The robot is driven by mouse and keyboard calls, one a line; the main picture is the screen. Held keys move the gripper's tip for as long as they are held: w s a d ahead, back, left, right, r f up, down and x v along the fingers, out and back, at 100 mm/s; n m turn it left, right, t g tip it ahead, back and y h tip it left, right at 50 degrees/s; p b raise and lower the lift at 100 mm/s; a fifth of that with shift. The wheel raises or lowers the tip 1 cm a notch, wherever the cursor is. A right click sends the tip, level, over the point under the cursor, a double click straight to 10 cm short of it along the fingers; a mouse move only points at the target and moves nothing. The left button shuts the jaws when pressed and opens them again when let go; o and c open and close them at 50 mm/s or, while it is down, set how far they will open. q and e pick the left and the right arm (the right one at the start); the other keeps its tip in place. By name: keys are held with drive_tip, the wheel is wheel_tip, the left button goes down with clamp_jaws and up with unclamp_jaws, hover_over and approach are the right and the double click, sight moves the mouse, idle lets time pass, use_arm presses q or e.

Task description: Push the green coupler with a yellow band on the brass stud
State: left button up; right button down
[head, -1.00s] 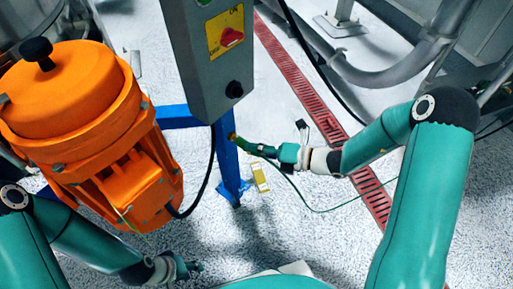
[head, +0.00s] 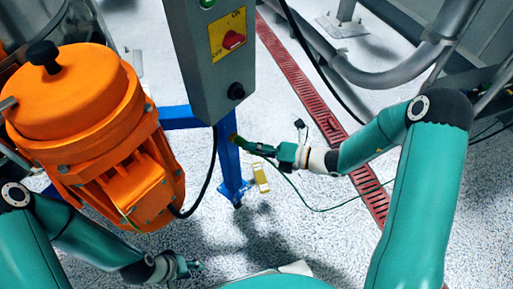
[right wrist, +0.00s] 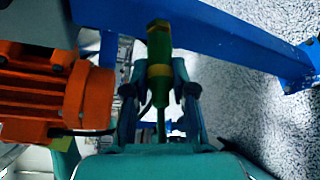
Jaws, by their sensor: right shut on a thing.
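The green coupler (right wrist: 158,47) with its yellow band (right wrist: 159,70) stands between my right gripper's fingers in the right wrist view. My right gripper (right wrist: 157,84) is shut on it. The brass stud (right wrist: 158,24) shows at the coupler's far end, against the blue frame. Coupler and stud look in line and meeting; I cannot tell how far one is over the other. In the head view the coupler (head: 246,146) points left at the blue post, and my right gripper (head: 268,150) is behind it. My left gripper (head: 190,267) is low at the left, apart from everything; its fingers are too small to judge.
A blue frame post (head: 229,168) stands under a grey switch box (head: 212,60). An orange motor (head: 95,130) is at the left. A thin green hose (head: 318,210) trails from the coupler over the floor. A yellow block (head: 261,177) lies near the post.

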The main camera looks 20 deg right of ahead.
drive_tip(key=shift+w+a, duration=0.2)
drive_tip(key=shift+w, duration=0.05)
drive_tip(key=c, duration=0.9)
unclamp_jaws()
